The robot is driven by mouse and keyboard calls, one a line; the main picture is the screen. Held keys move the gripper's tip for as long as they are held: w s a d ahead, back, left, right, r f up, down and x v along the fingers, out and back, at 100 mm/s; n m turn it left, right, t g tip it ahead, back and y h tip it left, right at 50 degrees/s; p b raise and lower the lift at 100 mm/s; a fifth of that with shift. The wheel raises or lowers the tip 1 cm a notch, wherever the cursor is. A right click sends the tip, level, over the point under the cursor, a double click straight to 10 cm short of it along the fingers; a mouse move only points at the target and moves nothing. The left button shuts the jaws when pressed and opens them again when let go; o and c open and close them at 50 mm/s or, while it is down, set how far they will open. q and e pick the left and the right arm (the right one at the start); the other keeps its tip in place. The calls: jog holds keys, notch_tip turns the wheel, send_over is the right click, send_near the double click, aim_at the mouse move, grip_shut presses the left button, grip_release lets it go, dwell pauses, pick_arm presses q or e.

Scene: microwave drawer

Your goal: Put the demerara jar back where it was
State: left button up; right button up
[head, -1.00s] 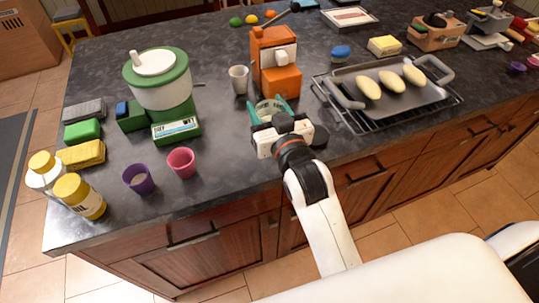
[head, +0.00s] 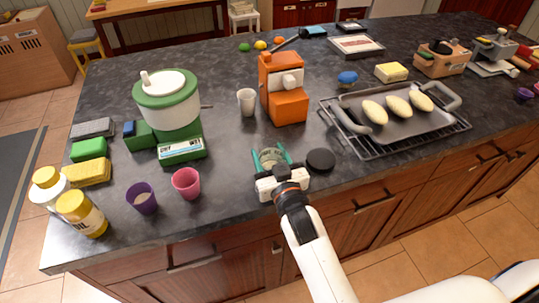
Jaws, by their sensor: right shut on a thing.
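A small clear glass jar (head: 270,156), which I take to be the demerara jar, sits between the teal fingers of my right gripper (head: 271,160). The gripper is shut on it near the counter's front edge. The gripper's body hides the jar's lower part, so I cannot tell whether it touches the counter. No label can be read. A round black lid or disc (head: 320,160) lies flat on the counter just right of the gripper. My left gripper is not in view.
An orange machine (head: 284,100) and a grey-white cup (head: 246,101) stand behind the gripper. A rack with a tray (head: 350,118) is to the right. Pink (head: 186,184) and purple (head: 142,198) cups and a green-white appliance (head: 168,105) are to the left. Dark counter (head: 235,150) lies bare between.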

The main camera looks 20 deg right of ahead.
jog(key=shift+f, duration=0.2)
jog(key=o, duration=1)
jog(key=shift+r, duration=0.1)
jog(key=shift+o, duration=0.2)
jog(key=shift+s+r, duration=0.1)
jog(key=shift+r, duration=0.05)
jog(key=s+b, duration=0.2)
jog(key=s, duration=1)
jog(key=shift+d, duration=0.15)
jog(key=shift+w, duration=0.1)
